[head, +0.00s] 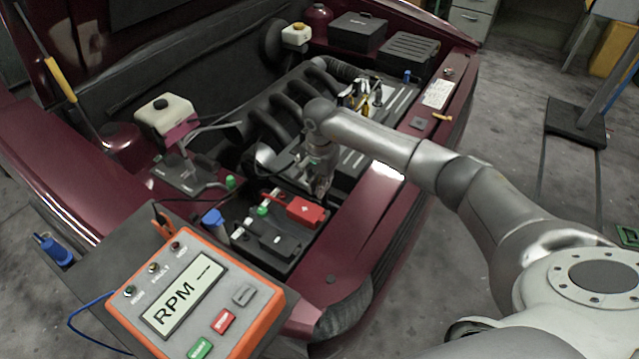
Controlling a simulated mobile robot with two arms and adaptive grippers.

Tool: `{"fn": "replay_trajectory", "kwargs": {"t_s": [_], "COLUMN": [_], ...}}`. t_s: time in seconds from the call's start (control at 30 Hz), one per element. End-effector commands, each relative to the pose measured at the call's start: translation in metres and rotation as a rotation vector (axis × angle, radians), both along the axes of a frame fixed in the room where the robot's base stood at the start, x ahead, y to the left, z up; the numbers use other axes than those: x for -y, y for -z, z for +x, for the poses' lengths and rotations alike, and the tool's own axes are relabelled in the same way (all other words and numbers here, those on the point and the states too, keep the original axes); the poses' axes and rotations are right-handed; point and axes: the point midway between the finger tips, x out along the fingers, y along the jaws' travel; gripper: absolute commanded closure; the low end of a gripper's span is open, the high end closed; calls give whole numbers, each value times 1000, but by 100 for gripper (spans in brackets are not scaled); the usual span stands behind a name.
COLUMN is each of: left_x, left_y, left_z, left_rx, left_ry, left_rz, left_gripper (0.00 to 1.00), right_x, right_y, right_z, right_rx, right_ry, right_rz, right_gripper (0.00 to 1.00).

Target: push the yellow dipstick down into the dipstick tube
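A yellow piece that looks like the dipstick's handle (363,100) stands among dark and metal parts on the engine, just behind the bend of my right arm. I cannot tell how far it is in its tube, and the tube's mouth is not clear to see. My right gripper (320,183) points down into the engine bay, in front of the black intake pipes and behind the battery. It is apart from the yellow piece in the picture. Its fingers are small and blurred, so I cannot tell whether they are open. My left gripper is not in view.
A battery (268,243) with a red terminal cover (305,211) is near the gripper. An orange RPM box (245,290) stands at the front left. A small yellow piece (442,117) lies on the right fender (372,205). The raised hood and its yellow-topped prop (62,80) are left.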

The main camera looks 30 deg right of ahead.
Motion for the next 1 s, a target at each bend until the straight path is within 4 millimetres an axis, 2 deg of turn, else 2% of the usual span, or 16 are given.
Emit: {"fn": "replay_trajectory", "kwargs": {"t_s": [0.03, 0.1, 0.47, 0.63, 1.0], "left_x": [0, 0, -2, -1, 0], "left_y": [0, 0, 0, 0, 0], "left_z": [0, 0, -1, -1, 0], "left_rx": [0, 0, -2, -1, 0], "left_ry": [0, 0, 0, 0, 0], "left_rz": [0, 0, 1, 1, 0], "left_gripper": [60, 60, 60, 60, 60], "right_x": [0, 0, 0, 0, -1], "right_y": [0, 0, -3, -26, -100], "right_z": [0, 0, 0, 0, -4], "right_rx": [0, 0, 1, 4, 3], "right_ry": [0, 0, 0, -1, 0], "right_rz": [0, 0, 0, 0, -1], "right_gripper": [77, 68, 68, 68, 68]}}
